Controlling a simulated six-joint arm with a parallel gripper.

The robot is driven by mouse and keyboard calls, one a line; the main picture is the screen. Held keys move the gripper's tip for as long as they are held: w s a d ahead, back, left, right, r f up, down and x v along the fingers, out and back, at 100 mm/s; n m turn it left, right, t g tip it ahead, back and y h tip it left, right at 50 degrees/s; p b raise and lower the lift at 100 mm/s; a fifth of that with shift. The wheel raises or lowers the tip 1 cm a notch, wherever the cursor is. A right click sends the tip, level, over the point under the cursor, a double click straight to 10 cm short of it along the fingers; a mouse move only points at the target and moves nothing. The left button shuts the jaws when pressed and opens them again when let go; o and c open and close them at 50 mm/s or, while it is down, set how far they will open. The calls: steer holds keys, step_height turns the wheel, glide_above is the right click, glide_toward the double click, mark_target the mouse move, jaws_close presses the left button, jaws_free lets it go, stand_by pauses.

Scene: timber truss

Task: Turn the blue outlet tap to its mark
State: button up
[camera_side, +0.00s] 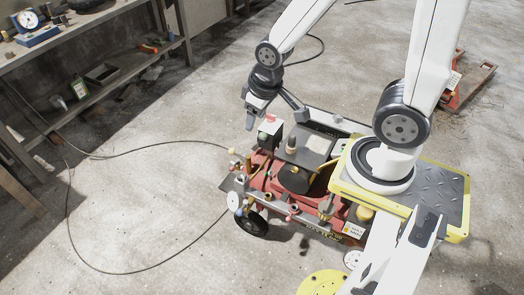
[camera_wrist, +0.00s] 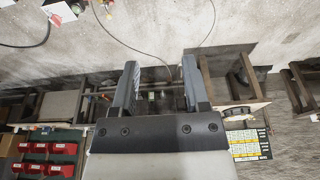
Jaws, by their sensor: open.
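A red wheeled machine (camera_side: 318,198) stands on the concrete floor in the side view. Its front left end carries a grey bar with several small taps and fittings (camera_side: 268,198), some yellow-tipped and some reddish. My gripper (camera_side: 249,122) hangs above and left of the machine's control box (camera_side: 268,133), apart from the fittings. In the wrist view my gripper (camera_wrist: 160,88) is open with nothing between the fingers, and it faces the workbench area rather than the taps.
A workbench with shelves (camera_side: 85,75) runs along the upper left. A black hose (camera_side: 120,272) loops over the floor left of the machine. A red pallet truck (camera_side: 470,82) stands at the back right. Red bins (camera_wrist: 62,149) show in the wrist view. The floor between bench and machine is otherwise clear.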

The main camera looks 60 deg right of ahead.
steer(key=o, duration=0.3)
steer(key=w+d+f+m+g, duration=0.2)
steer(key=w+f+m, duration=0.6)
steer(key=w+f, duration=0.9)
steer(key=m+g, duration=0.3)
steer(key=m, duration=0.5)
glide_above(239, 210)
steer(key=w, duration=0.2)
steer(key=w+f+x, duration=0.1)
steer(key=w+x, duration=0.2)
steer(key=x, duration=1.2)
steer(key=w+x, duration=0.3)
steer(key=x, duration=1.2)
steer(key=shift+s+f, duration=0.1)
steer(key=shift+f, duration=0.05)
steer(key=shift+f, duration=0.1)
steer(key=shift+x, duration=3.65)
